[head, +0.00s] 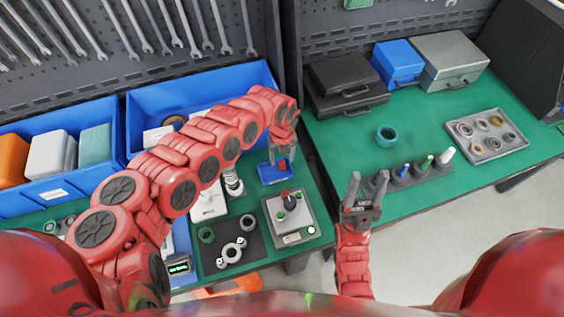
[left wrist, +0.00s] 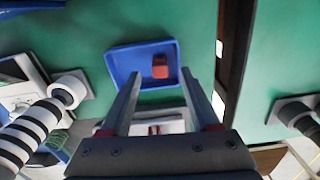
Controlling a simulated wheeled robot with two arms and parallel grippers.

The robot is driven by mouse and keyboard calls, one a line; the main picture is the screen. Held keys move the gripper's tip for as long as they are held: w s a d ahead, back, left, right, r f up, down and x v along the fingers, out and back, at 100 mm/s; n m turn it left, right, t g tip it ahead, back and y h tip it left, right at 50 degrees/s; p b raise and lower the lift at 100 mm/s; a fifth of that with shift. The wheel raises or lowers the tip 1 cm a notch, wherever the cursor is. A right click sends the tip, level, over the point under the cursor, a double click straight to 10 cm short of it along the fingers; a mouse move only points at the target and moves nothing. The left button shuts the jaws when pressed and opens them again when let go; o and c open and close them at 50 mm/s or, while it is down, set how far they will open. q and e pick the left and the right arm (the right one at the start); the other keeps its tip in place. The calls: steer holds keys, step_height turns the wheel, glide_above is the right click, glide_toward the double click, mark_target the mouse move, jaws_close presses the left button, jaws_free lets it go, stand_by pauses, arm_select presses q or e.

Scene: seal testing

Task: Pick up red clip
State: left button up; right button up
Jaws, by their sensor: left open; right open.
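The red clip (left wrist: 159,67) lies in a small blue tray (left wrist: 117,63) in the left wrist view, near the tray's right side. The blue tray also shows in the head view (head: 268,175) on the left green bench, where I cannot make out the clip. My left gripper (left wrist: 157,98) is open and empty, its fingers pointing at the tray with the clip seen between and beyond the tips. In the head view my left gripper (head: 282,152) is over the tray. My right gripper (head: 362,195) is open and empty, over the gap in front of the right bench.
A grey test device (head: 290,217) stands just in front of the tray, and a striped cylinder (head: 234,183) stands left of it. Blue bins (head: 60,187) line the back left. On the right bench are a teal ring (head: 386,136), a marker rack (head: 420,172) and a grey parts tray (head: 490,150).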

arm_select(q)
steer(key=shift+d+f, duration=0.1)
steer(key=shift+f, duration=0.65)
steer(key=shift+w+f, duration=0.1)
steer(key=shift+f, duration=0.05)
jaws_close()
